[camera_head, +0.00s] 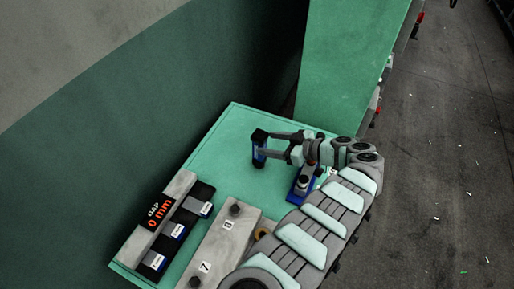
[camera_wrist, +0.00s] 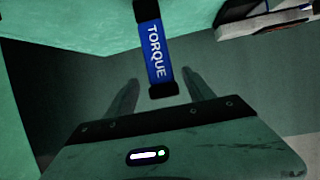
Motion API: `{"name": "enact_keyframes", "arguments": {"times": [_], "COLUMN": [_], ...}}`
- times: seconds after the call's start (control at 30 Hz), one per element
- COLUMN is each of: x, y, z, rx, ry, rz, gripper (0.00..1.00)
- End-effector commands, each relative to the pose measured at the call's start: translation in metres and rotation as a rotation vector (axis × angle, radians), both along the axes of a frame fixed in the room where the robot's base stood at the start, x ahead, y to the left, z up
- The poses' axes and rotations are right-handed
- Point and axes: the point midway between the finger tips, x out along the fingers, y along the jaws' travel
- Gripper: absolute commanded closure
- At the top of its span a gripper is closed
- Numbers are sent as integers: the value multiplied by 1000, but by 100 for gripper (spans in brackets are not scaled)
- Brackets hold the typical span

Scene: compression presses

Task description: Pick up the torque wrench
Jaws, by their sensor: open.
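The torque wrench (camera_head: 259,150) is a dark tool with a blue section, standing upright over the green table in the head view. In the wrist view its blue face (camera_wrist: 155,45) reads "TORQUE" and its black end (camera_wrist: 163,90) points toward my palm. My gripper (camera_head: 270,145) reaches it from the right. The gripper's fingers (camera_wrist: 160,79) are spread, with the lower part of the wrench between them in the picture and a visible gap on each side. I cannot tell how deep the wrench sits between them. Its upper end is cut off in the wrist view.
A blue-based item (camera_head: 297,192) stands below my wrist. A green column (camera_head: 345,60) rises behind.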

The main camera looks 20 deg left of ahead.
Motion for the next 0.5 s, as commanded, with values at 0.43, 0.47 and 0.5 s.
{"name": "enact_keyframes", "arguments": {"times": [0.43, 0.47, 0.5], "x": [4, 5, 5], "y": [46, 51, 57], "z": [-24, -27, -30], "rx": [2, 2, 1], "ry": [2, 2, 2], "rz": [3, 5, 5], "gripper": [38, 38, 38]}}
